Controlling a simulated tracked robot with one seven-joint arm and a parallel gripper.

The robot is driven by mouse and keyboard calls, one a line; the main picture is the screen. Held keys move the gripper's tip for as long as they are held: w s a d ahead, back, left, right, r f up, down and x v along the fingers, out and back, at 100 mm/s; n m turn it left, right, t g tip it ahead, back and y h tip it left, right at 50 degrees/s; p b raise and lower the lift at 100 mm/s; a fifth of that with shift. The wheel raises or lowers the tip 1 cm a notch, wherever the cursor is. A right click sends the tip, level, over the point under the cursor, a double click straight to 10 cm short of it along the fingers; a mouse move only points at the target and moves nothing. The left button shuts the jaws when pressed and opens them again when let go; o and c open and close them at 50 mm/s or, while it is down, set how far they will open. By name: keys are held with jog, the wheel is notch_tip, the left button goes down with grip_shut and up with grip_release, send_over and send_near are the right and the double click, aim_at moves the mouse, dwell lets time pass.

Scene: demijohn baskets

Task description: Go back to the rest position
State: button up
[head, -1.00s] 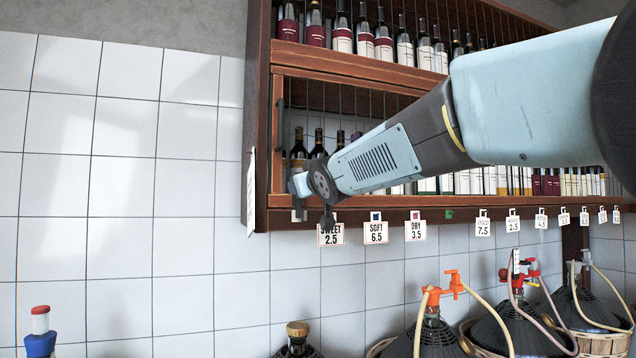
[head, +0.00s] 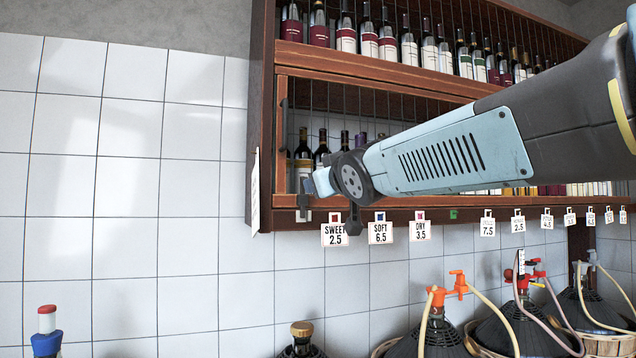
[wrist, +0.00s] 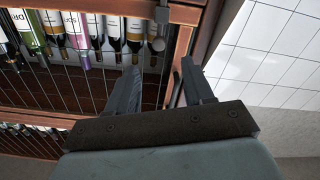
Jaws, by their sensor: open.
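My gripper (head: 328,208) is at the lower left corner of the wooden bottle cabinet, in front of its lower shelf and just above the SWEET 2.5 tag (head: 334,235). In the wrist view my gripper (wrist: 160,85) has its two dark fingers spread apart with nothing held between them. My arm reaches in from the right and hides part of the lower shelf.
The wooden cabinet (head: 262,120) holds rows of bottles behind thin vertical bars. Price tags hang along its lower edge. Dark demijohns in baskets, with orange and red taps (head: 460,283), stand below right. A bottle with a blue collar (head: 46,342) stands lower left. The tiled wall at left is clear.

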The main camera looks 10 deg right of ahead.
jog(key=shift+f, duration=0.1)
jog(key=s+d+f+m+g+h, duration=0.2)
jog(key=s+d+f+g, duration=0.15)
jog(key=f, duration=0.45)
jog(key=s+d+f+m+g+h, duration=0.2)
jog(key=s+d+f, duration=0.25)
jog(key=f, duration=0.25)
jog(key=s+d+f+m+g, duration=0.1)
jog(key=s+d+f+g, duration=0.1)
jog(key=s+f, duration=0.5)
jog(key=s+d+f+g, duration=0.2)
jog(key=s+f+g, duration=0.2)
jog(key=s+f, duration=0.4)
jog(key=shift+d+f+m+y, duration=0.3)
jog(key=shift+f+m, duration=0.1)
jog(key=shift+f, duration=0.55)
jog(key=shift+w+g, duration=0.1)
jog(key=shift+g, duration=0.15)
